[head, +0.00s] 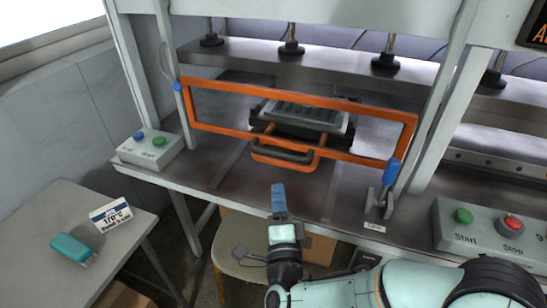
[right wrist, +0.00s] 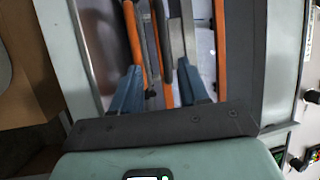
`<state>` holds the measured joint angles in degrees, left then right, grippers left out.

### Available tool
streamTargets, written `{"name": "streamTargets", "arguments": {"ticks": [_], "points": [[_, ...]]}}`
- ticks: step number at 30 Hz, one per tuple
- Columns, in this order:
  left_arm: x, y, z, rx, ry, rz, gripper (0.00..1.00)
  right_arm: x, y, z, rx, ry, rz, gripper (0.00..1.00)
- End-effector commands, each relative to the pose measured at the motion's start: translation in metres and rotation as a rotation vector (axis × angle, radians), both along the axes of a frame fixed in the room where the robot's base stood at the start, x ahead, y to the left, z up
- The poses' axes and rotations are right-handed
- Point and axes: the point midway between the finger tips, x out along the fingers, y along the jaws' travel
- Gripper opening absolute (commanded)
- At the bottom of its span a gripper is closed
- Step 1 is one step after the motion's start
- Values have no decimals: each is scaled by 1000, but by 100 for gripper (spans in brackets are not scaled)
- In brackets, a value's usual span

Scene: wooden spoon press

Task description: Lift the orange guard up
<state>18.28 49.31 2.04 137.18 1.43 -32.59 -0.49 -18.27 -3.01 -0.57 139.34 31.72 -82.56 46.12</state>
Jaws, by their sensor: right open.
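The orange guard (head: 225,87) is a wide rectangular frame across the front of the press in the head view. It is low, with its lower bar just above the press table. Behind it sits a grey ribbed tray (head: 300,112), with an orange handle with a dark grip (head: 283,154) at its front. My right gripper (head: 278,188) is in front of the table edge, below the handle in the picture and apart from the guard. In the right wrist view its blue fingers (right wrist: 160,72) are open, with orange bars beyond them; I cannot tell which bar is which.
A control box (head: 150,150) stands at the left of the press and another (head: 490,228) at the right. A lever with a blue grip (head: 391,172) stands by the guard's right end. A side table (head: 60,215) holds a teal object (head: 72,248) and a sign (head: 110,214).

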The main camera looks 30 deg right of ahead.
Motion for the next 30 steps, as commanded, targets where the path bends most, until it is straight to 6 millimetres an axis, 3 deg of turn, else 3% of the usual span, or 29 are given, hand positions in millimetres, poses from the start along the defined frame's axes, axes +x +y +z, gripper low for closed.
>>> {"name": "streamTargets", "arguments": {"ticks": [5, 15, 21, 30], "points": [[1, 0, 0, 1, -3, 1, 43, 12, -10, 9, 12, -24, -11, 44], [0, 0, 0, 0, -1, 0, 43, 75, -40, 20, 8, -19, -9, 44], [1, 0, 0, 0, -1, 0, 43, 102, -54, 25, 7, -19, -8, 44], [1, 0, 0, 1, -2, 1, 43, 115, -61, 28, 7, -16, -7, 44]]}}
